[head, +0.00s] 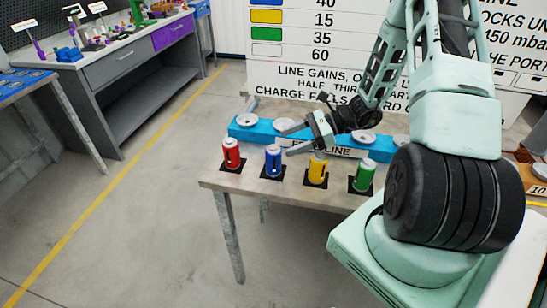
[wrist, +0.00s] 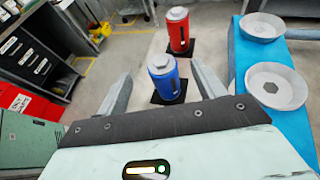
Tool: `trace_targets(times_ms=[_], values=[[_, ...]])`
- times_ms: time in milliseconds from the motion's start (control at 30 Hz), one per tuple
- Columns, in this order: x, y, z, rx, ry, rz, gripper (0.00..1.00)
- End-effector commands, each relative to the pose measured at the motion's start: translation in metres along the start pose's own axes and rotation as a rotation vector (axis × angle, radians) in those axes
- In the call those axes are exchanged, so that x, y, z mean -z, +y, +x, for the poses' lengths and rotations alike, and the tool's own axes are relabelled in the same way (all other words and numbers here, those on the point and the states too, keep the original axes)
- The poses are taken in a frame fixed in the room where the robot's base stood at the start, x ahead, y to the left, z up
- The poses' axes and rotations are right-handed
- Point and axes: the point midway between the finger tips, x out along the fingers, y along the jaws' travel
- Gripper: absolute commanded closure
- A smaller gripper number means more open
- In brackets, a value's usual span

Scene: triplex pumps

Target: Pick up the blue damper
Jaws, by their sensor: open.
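The blue damper (head: 273,161) stands upright on a black square pad on the table, between the red damper (head: 231,153) and the yellow damper (head: 317,169). My gripper (head: 286,144) is open and empty, just above and to the right of the blue damper. In the wrist view, the blue damper (wrist: 163,80) appears upright between the two spread fingers of my gripper (wrist: 161,72), a little beyond the tips. No contact shows. The red damper (wrist: 178,31) stands behind it there.
The green damper (head: 362,175) stands at the right of the row. A blue rail with grey cups (head: 248,121) runs behind the row. The table (head: 220,183) ends just in front of the dampers. Workbenches (head: 125,60) stand at the far left, with open floor between.

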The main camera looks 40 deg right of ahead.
Motion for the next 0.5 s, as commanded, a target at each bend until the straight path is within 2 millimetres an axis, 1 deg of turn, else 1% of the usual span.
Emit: trace_targets(times_ms=[33,100,333,500], values=[[-0.002,0.001,0.009,-0.004,-0.002,0.001,0.31],[-0.001,0.001,0.017,-0.002,-0.001,0.002,0.31],[-0.001,0.001,0.033,-0.002,-0.001,0.001,0.31],[0.001,0.000,0.057,-0.005,-0.001,0.001,0.31]])
